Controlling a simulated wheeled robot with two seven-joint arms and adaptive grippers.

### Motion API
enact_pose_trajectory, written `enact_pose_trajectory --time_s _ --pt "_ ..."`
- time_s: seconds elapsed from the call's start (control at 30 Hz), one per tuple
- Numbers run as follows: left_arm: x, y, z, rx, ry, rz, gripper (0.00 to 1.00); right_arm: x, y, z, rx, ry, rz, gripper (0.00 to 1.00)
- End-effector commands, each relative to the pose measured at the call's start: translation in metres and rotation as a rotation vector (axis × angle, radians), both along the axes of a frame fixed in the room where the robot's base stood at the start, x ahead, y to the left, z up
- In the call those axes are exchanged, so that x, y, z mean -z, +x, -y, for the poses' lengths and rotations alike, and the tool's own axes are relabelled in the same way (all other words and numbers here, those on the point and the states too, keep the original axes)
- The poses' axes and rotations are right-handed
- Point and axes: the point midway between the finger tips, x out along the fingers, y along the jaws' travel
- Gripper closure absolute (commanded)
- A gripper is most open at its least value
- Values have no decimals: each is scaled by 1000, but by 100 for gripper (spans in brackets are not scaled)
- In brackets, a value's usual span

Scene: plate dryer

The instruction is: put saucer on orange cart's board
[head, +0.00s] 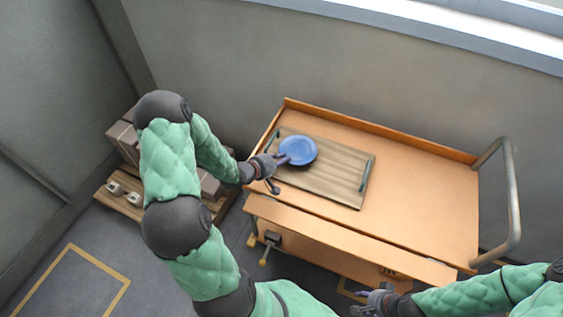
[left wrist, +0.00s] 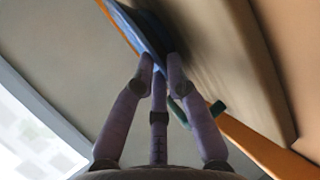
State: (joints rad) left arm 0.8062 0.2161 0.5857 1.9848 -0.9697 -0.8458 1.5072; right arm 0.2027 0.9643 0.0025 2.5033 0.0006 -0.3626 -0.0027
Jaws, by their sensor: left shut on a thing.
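The blue saucer (head: 298,150) is over the left part of the wooden board (head: 318,188) on the orange cart (head: 424,204). My left gripper (head: 282,160) is shut on the saucer's near left edge. The left wrist view shows the blue saucer (left wrist: 142,28) edge-on between my left fingers (left wrist: 160,62), with the board (left wrist: 225,50) close beside it. I cannot tell whether the saucer touches the board. My right gripper (head: 362,300) is low at the cart's front edge, away from the saucer; its fingers are too small to read.
The board has dark green handles (head: 365,175) at its ends. The cart has a raised back rim and a grey push handle (head: 512,200) at the right. The cart top right of the board is clear. Brown boxes on a pallet (head: 118,195) stand at the left.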

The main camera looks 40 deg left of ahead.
Motion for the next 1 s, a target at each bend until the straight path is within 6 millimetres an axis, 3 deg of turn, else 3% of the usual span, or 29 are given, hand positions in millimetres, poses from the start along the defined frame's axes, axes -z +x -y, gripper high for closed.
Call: enact_pose_trajectory --time_s 0.3,0.33,0.4,0.77,1.0 --pt "1 0 0 -1 1 -1 100 -1 0 0 0 0 1 60" --pt "1 0 0 0 0 -2 77 -1 0 0 0 0 1 60" --pt "1 0 0 0 -1 -2 61 -1 0 0 0 0 1 60" --pt "-2 0 0 -1 1 -2 61 -2 0 0 0 0 1 60" --pt "-18 -29 -6 -6 -1 -4 61 -17 0 0 0 0 1 60"
